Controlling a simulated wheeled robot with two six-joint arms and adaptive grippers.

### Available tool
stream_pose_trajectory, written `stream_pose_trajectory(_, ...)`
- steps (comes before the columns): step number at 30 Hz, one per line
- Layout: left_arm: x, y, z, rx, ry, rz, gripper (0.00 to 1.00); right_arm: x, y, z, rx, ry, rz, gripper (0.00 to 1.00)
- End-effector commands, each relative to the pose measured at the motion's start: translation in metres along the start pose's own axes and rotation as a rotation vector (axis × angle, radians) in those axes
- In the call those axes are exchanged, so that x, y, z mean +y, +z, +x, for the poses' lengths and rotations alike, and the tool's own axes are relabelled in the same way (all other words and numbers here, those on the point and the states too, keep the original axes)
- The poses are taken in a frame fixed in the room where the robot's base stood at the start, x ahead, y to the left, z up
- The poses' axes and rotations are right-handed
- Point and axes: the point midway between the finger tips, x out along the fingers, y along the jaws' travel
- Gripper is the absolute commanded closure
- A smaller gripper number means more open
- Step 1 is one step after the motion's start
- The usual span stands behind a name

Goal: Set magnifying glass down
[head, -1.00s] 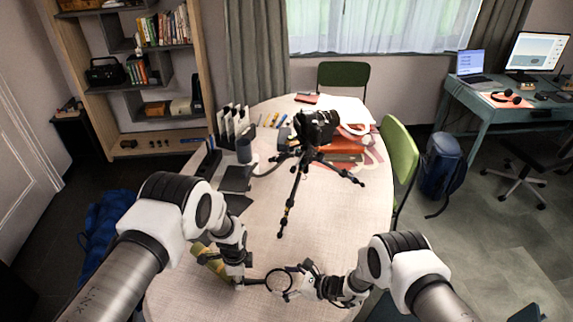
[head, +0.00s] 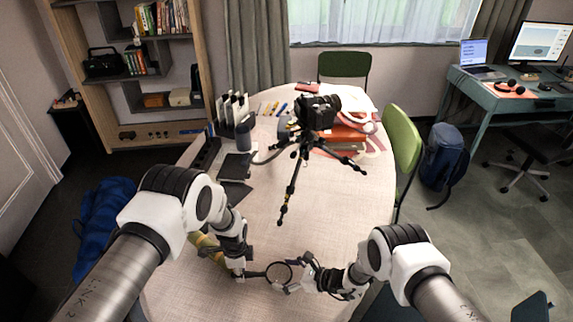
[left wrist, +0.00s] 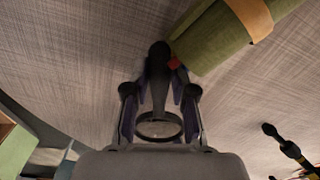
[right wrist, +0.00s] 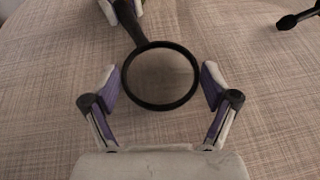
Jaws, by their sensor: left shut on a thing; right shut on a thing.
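The magnifying glass (head: 280,272) has a dark round rim and a dark handle. It lies across between my two grippers near the front of the table. My left gripper (head: 240,277) is shut on the handle (left wrist: 158,68). My right gripper (head: 297,283) is shut around the rim; in the right wrist view the lens (right wrist: 160,76) sits between its fingers. The glass is over or on the pale table (head: 254,225); I cannot tell whether it touches the top.
A green roll with a tan band (left wrist: 222,38) lies beside my left gripper. A black tripod with a camera (head: 318,110) stands mid-table. Dark flat items (head: 236,166), a cup (head: 244,135) and books (head: 345,138) are further back. The table between tripod and glass is clear.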

Motion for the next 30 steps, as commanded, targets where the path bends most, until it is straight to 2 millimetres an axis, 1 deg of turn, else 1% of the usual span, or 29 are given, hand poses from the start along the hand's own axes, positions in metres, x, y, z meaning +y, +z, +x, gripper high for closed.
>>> stream_pose_trajectory(1, 0.001, 0.0, 0.011, 0.0, 0.002, 0.001, 1.0, -0.001, -0.01, 0.004, -0.001, -0.001, -0.001, 0.52)
stream_pose_trajectory(2, 0.001, 0.0, 0.014, 0.0, 0.002, 0.001, 1.0, -0.001, -0.012, 0.005, -0.001, -0.001, -0.001, 0.52)
stream_pose_trajectory(3, 0.0, 0.0, 0.007, 0.0, 0.001, 0.001, 0.61, -0.001, -0.005, 0.003, -0.001, -0.001, -0.001, 0.0)
stream_pose_trajectory(4, 0.0, 0.0, 0.006, 0.0, 0.001, 0.001, 0.5, -0.001, -0.005, 0.002, 0.0, -0.001, -0.001, 0.0)
stream_pose_trajectory(13, 0.0, 0.0, 0.005, 0.0, 0.0, 0.0, 0.5, 0.0, -0.005, 0.002, 0.0, 0.0, 0.0, 0.0)
stream_pose_trajectory(16, 0.0, 0.0, -0.001, 0.0, 0.0, 0.001, 0.5, 0.0, -0.005, 0.002, 0.0, 0.0, 0.0, 0.0)
stream_pose_trajectory(20, -0.001, 0.0, -0.025, -0.001, -0.002, 0.001, 0.5, 0.0, -0.005, 0.002, 0.0, 0.0, 0.0, 0.0)
stream_pose_trajectory(24, -0.001, 0.0, -0.062, -0.001, -0.002, 0.0, 0.5, 0.0, -0.005, 0.002, 0.0, 0.0, 0.0, 0.0)
stream_pose_trajectory(27, -0.001, 0.0, -0.086, -0.001, -0.003, 0.0, 0.5, 0.0, -0.005, 0.002, 0.0, 0.0, 0.0, 0.0)
stream_pose_trajectory(30, 0.0, 0.0, -0.104, -0.001, -0.001, 0.001, 0.5, 0.0, -0.006, 0.002, 0.0, 0.0, 0.0, 0.0)
